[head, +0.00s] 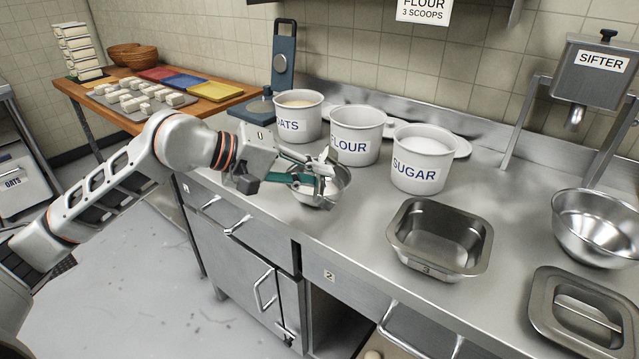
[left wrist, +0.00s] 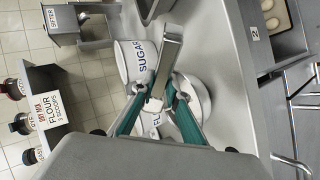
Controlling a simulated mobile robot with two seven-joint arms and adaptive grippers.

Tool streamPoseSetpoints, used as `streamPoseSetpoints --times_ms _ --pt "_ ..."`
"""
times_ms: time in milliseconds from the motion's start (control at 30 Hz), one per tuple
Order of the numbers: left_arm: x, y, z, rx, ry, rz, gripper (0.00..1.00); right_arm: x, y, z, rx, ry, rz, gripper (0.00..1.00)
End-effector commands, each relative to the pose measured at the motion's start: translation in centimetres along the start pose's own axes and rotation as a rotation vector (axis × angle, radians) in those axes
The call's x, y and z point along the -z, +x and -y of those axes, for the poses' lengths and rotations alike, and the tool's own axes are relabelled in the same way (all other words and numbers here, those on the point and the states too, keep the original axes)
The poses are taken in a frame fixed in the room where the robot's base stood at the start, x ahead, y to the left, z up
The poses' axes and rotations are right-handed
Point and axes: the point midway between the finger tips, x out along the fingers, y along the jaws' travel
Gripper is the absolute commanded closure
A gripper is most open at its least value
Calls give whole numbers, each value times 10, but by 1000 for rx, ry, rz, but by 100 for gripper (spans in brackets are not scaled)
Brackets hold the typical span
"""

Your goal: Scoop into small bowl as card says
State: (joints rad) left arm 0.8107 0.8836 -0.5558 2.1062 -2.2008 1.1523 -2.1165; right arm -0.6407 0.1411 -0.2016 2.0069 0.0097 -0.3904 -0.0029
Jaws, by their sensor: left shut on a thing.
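My left gripper (head: 312,184) is shut on a metal scoop, which shows best as a long metal piece in the left wrist view (left wrist: 169,60). The teal fingers are over the small metal bowl (head: 338,196), which stands in front of the flour pot (head: 368,150). The fingers and scoop hide much of the bowl's inside, so I cannot tell what is in it. The oats pot (head: 300,120) is left of the flour pot and the sugar pot (head: 420,172) right of it. The card (head: 423,11) reads "FLOUR 3 SCOOPS". My right gripper is out of view.
A square metal pan (head: 438,250) stands on the steel counter right of the bowl. A larger metal bowl (head: 597,230), a lid (head: 578,312) and a sifter (head: 597,75) are farther right. A blue scale-like stand (head: 284,60) is behind the oats pot. A wooden table (head: 215,103) stands left.

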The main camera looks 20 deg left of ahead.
Motion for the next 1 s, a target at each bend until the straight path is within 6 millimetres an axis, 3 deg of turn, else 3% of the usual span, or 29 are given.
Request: streamPoseSetpoints --times_ms 33,267,633,1000 --pt "-1 6 12 -14 -17 5 100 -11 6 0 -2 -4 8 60" --pt "-1 6 17 -109 -58 5 100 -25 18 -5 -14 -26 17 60" --pt "-1 9 29 -321 -157 8 100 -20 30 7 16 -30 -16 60" --pt "0 1 23 -461 -199 2 100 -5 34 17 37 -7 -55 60"
